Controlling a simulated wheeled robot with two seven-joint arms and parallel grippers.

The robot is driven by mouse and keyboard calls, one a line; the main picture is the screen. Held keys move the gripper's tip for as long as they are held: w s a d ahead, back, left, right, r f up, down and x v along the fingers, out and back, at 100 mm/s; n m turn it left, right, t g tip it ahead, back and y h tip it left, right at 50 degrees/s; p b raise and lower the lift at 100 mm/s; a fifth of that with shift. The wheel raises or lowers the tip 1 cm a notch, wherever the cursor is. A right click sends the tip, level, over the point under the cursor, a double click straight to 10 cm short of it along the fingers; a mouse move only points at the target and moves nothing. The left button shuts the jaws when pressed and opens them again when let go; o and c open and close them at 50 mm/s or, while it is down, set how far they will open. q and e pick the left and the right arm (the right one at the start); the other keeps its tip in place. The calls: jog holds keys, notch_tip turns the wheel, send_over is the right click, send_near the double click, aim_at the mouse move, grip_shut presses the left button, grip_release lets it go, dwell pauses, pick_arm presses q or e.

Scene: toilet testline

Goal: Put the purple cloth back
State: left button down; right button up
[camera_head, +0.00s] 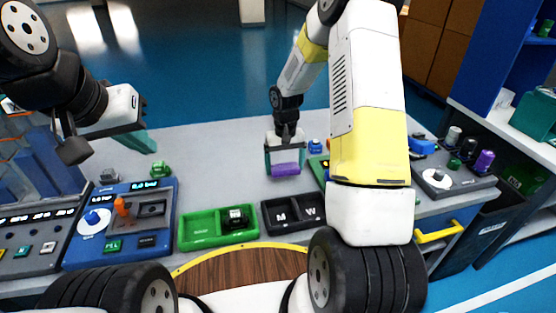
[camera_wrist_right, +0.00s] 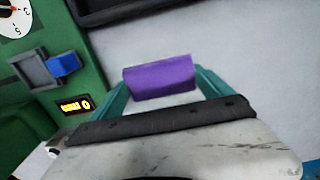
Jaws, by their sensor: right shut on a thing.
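The purple cloth (camera_head: 286,169) is a small folded block between the teal fingers of my right gripper (camera_head: 285,163), over the grey table. In the right wrist view the cloth (camera_wrist_right: 160,78) spans the gap between the two fingertips (camera_wrist_right: 160,85), and my right gripper is shut on it. How far it is above the table is hard to tell. My left gripper (camera_head: 138,141) is at the left, over the far part of the table, apart from the cloth; its fingers are seen side-on and I cannot tell its opening.
A black tray marked M and W (camera_head: 294,213) and a green tray (camera_head: 218,228) lie on the near table. A blue panel (camera_head: 120,222) stands left. A grey panel with knobs (camera_head: 441,174) is right. The table's middle (camera_head: 220,170) is clear.

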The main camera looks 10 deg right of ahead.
aim_at(284, 174)
jog(key=shift+f, duration=1.95)
jog(key=shift+f, duration=0.1)
jog(key=o, duration=1.4)
jog(key=shift+c, duration=0.2)
